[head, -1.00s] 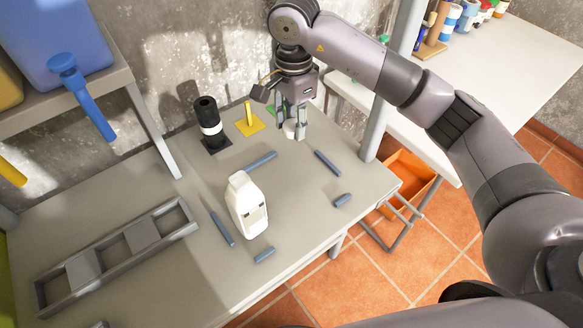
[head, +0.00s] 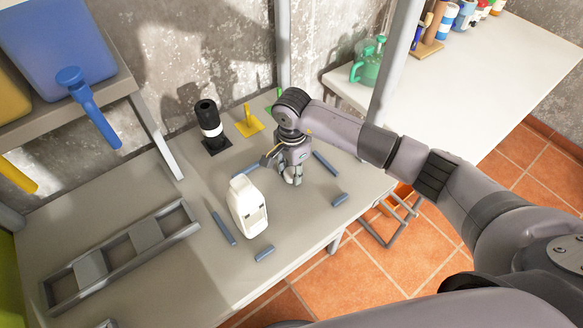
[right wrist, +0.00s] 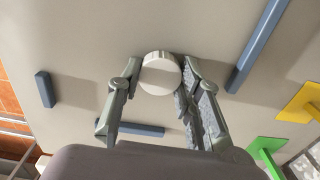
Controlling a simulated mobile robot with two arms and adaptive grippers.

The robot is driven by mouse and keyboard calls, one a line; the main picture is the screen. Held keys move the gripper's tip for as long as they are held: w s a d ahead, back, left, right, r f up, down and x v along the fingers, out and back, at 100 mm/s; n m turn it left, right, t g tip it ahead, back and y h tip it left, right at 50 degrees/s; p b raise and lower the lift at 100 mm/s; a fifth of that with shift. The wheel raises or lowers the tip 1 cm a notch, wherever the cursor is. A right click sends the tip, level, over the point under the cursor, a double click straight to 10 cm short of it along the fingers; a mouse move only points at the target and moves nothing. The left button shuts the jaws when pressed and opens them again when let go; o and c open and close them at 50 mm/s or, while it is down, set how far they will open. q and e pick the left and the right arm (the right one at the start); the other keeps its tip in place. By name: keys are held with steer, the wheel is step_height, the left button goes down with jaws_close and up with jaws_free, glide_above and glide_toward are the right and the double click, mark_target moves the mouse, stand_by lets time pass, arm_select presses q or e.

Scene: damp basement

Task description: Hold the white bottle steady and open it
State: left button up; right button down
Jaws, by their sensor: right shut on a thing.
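The white bottle (head: 247,208) stands upright on the grey worktable, between short blue bars, with no gripper touching it. My right gripper (head: 292,178) is to the right of the bottle, pointing down at the table. In the right wrist view its fingers are shut on a round white cap-like piece (right wrist: 160,73), apart from the bottle. How high the piece is above the table is hard to tell. My left gripper is not in view.
Blue bars, such as one (head: 223,228) left of the bottle, lie around it. A black-and-white cylinder (head: 209,125) and a yellow holder (head: 248,124) stand behind. A grey frame (head: 120,252) lies left. An orange bin (head: 402,190) is beyond the right edge.

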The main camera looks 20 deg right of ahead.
mark_target(292, 173)
steer(key=shift+f+b, duration=0.2)
steer(key=shift+b, duration=0.1)
steer(key=c, duration=1.1)
jaws_free()
steer(key=shift+r, duration=0.1)
steer(key=shift+r+p, duration=0.25)
steer(key=shift+p, duration=0.1)
steer(key=shift+w+r, duration=0.1)
steer(key=shift+r, duration=0.2)
steer(key=r+b, duration=0.2)
steer(key=r, duration=0.9)
steer(key=shift+s+r+b, duration=0.15)
steer(key=shift+s+b, duration=0.05)
steer(key=shift+b, duration=0.2)
